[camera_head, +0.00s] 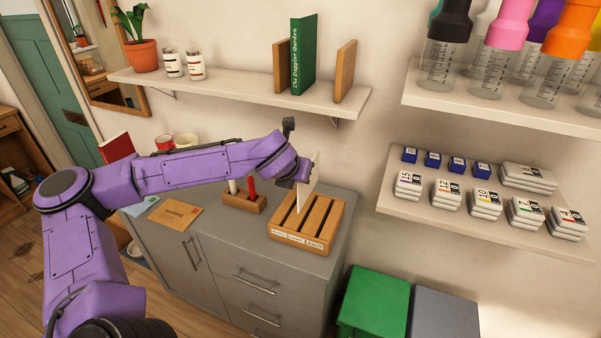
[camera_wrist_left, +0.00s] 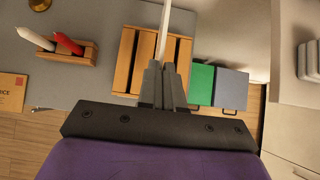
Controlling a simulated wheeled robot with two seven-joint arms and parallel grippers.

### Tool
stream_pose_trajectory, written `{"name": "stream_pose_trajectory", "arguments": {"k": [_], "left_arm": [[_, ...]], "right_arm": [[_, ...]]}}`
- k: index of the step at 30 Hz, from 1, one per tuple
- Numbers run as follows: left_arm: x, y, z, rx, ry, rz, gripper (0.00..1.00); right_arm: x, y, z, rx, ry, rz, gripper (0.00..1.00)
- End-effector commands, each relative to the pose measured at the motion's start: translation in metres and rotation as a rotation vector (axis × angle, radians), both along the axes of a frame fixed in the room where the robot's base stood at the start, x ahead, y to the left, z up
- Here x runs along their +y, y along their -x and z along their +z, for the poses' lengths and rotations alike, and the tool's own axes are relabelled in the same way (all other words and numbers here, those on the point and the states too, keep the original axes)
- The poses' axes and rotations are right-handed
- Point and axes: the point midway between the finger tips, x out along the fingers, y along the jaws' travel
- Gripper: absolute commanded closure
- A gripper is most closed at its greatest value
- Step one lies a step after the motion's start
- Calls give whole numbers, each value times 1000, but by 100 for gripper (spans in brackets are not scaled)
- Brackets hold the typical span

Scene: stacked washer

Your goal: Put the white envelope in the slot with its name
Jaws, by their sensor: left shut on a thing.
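The white envelope (camera_head: 309,184) is held on edge above the wooden slotted rack (camera_head: 335,220) on the grey cabinet. In the left wrist view it shows as a thin white strip (camera_wrist_left: 165,28) seen edge-on. My left gripper (camera_wrist_left: 163,75) is shut on the envelope; its fingers are partly hidden in the head view. The rack (camera_wrist_left: 125,60) has several long slots, with small white name labels (camera_head: 290,237) along its front; the names are too small to read surely. I cannot tell whether the envelope's lower edge is inside a slot. My right gripper is not in view.
A brown envelope (camera_head: 175,214) and a pale blue one (camera_head: 141,206) lie left on the cabinet. A wooden holder (camera_head: 244,202) with a red and a white candle stands beside the rack. A shelf (camera_head: 230,88) with a green book (camera_head: 302,58) hangs above.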

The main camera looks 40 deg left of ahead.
Motion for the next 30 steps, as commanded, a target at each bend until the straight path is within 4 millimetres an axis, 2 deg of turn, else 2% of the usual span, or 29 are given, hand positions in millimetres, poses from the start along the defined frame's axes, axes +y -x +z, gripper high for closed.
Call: {"name": "stream_pose_trajectory", "arguments": {"k": [2,18,30], "left_arm": [[0,1,4,-5,2,-1,100],[-1,0,-54,-2,1,-3,100],[-1,0,-56,-2,1,-3,100]], "right_arm": [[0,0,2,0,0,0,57],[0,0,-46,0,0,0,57],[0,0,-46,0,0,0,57]]}}
